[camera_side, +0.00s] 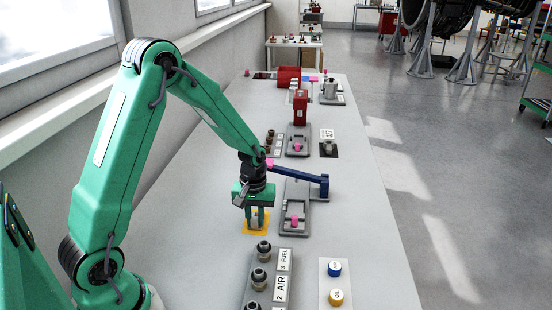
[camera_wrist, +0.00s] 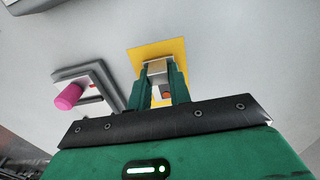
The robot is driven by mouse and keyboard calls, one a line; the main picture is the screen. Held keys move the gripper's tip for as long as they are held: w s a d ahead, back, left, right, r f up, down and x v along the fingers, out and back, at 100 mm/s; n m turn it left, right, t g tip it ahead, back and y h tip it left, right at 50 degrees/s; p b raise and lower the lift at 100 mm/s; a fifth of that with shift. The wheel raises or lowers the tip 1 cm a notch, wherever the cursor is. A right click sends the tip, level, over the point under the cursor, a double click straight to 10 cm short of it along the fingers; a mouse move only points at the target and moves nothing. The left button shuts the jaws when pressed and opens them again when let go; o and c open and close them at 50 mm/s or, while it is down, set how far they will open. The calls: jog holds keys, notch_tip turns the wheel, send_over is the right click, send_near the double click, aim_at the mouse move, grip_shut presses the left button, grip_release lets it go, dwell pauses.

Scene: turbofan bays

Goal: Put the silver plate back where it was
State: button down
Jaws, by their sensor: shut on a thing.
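My gripper (camera_side: 257,222) points down over a yellow square (camera_side: 246,230) on the bench. In the wrist view my gripper (camera_wrist: 160,72) is shut on a pale silver piece (camera_wrist: 158,66), which looks like the silver plate. It lies over the yellow square (camera_wrist: 140,52), between the two green fingers. A small orange-brown patch shows between the fingers. The fingers hide much of the piece, and I cannot tell whether it touches the yellow square.
Right of my gripper stands a grey fixture (camera_side: 284,232) with a pink knob (camera_side: 294,220), also at left in the wrist view (camera_wrist: 68,96). A blue lever (camera_side: 300,175) lies behind. A labelled panel (camera_side: 281,275) and blue (camera_side: 335,268) and yellow (camera_side: 336,297) buttons are in front. The left bench is clear.

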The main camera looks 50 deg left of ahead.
jog(key=c, duration=1.3)
grip_release()
jog(key=shift+f, duration=0.1)
notch_tip(320, 180, up, 12)
jog(key=shift+r, duration=0.25)
